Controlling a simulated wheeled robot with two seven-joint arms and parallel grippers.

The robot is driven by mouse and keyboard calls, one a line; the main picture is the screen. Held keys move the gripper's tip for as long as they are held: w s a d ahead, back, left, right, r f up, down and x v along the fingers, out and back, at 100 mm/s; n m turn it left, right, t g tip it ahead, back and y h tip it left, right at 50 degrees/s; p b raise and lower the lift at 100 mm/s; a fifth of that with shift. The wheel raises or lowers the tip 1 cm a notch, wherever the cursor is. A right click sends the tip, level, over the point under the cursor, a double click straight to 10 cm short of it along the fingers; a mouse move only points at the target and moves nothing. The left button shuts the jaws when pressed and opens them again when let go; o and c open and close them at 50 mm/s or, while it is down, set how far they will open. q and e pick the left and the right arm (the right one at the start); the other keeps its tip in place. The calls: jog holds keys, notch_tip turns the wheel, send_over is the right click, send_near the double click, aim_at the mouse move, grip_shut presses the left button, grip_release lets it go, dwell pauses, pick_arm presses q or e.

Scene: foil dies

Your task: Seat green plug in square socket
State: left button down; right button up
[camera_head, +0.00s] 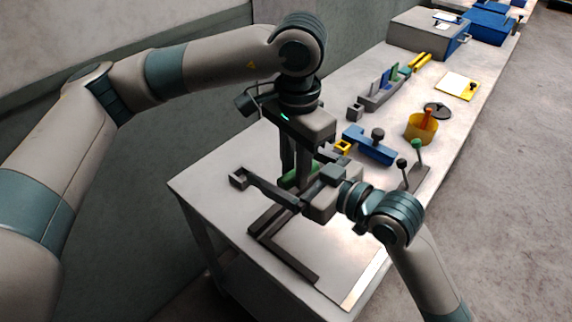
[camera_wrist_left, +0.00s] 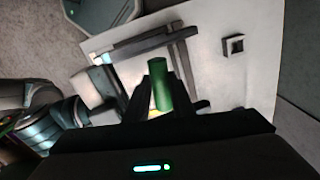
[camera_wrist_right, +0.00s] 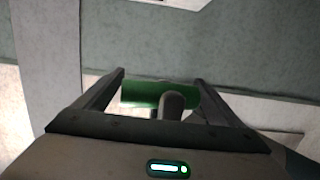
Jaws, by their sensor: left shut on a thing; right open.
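The green plug (camera_head: 291,179) is a green cylinder, partly hidden by grippers in the head view. My left gripper (camera_head: 298,182) points down and is shut on it; the plug also shows between its fingers in the left wrist view (camera_wrist_left: 161,86). My right gripper (camera_head: 289,174) comes in from the right, open, its fingers on either side of the plug, which lies across its view (camera_wrist_right: 142,92). I cannot tell whether they touch it. A small grey block with a square hole, apparently the square socket (camera_head: 238,181), stands on the table, apart from the plug; it also shows in the left wrist view (camera_wrist_left: 233,45).
A dark L-shaped frame (camera_head: 289,259) lies on the near table. A blue fixture (camera_head: 370,148), a yellow cup (camera_head: 419,130), a rack with coloured pieces (camera_head: 378,97) and upright levers (camera_head: 416,156) stand farther back. The near table corner is clear.

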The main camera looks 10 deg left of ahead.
jog(key=shift+c, duration=0.3)
jog(key=c, duration=1)
pick_arm(q)
jog(key=c, duration=1.4)
grip_release()
jog(key=shift+c, duration=0.2)
pick_arm(e)
jog(key=shift+c, duration=0.3)
pick_arm(q)
notch_tip(320, 180, up, 12)
